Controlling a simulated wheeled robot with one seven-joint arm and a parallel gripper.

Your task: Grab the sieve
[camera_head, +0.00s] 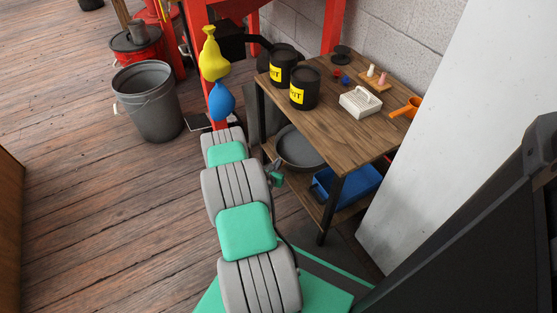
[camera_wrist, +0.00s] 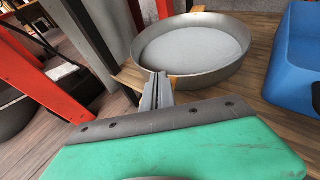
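The sieve looks like a round, shallow grey pan (camera_head: 300,150) with a raised rim, lying on the lower shelf of the wooden table. In the wrist view the sieve (camera_wrist: 195,48) is just beyond my fingers, with its pale grey inside facing up. My gripper (camera_head: 276,178) is at the open side of the lower shelf, beside the sieve's near edge. In the wrist view the fingers of my gripper (camera_wrist: 158,88) are close together, with nothing visible between them. Their tips overlap the near left rim in the picture. I cannot tell whether they touch it.
A blue tray (camera_head: 348,186) is right of the sieve on the shelf; its wall (camera_wrist: 293,65) also shows in the wrist view. The table top (camera_head: 331,125) carries black tins (camera_head: 304,90) and a white box (camera_head: 361,102). A table leg (camera_head: 330,210) stands nearby.

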